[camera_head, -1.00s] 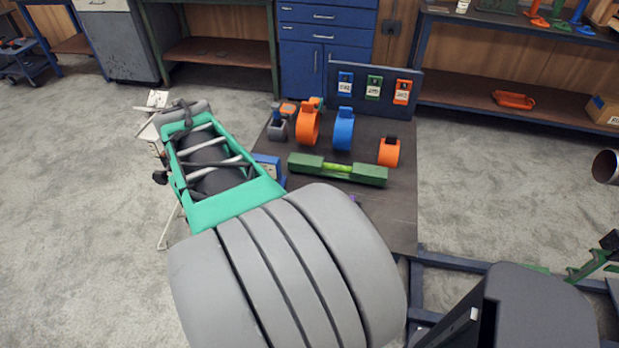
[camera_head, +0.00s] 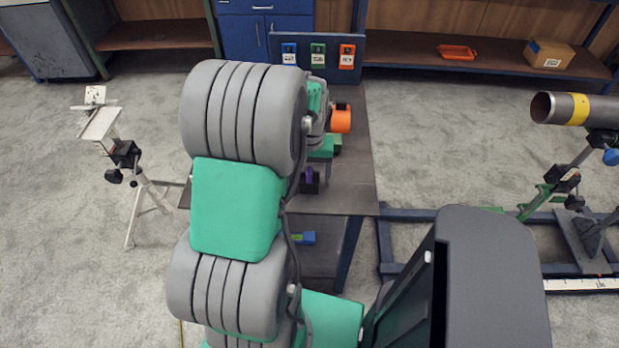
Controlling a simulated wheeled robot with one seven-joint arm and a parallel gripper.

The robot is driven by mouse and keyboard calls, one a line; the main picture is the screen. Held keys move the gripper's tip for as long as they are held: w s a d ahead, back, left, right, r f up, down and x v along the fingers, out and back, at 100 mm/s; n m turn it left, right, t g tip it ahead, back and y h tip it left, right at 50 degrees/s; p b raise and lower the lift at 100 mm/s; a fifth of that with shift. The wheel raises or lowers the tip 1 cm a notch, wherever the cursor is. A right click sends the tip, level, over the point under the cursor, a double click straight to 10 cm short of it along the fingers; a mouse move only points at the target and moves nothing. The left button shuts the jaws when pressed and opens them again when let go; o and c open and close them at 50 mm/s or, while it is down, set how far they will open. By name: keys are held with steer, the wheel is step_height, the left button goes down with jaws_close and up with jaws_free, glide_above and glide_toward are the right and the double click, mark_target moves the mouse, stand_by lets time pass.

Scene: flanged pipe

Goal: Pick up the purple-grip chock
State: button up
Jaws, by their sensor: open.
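The purple-grip chock (camera_head: 310,183) is a small dark block with a purple part on top. It sits on the dark table top, just right of my arm, and part of it may be hidden by the arm. My arm rises across the middle of the view and bends down behind its large grey joint. My gripper is hidden behind my own arm links, so its jaws do not show.
An orange clamp ring (camera_head: 341,119) stands on the dark table (camera_head: 352,185) beyond the chock. Three coloured tags hang on the back panel (camera_head: 341,76). A steel pipe (camera_head: 558,108) with a yellow band is at the right. The table's right strip is clear.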

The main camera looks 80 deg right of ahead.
steer(key=shift+f, duration=0.25)
jaws_close()
stand_by(0.7)
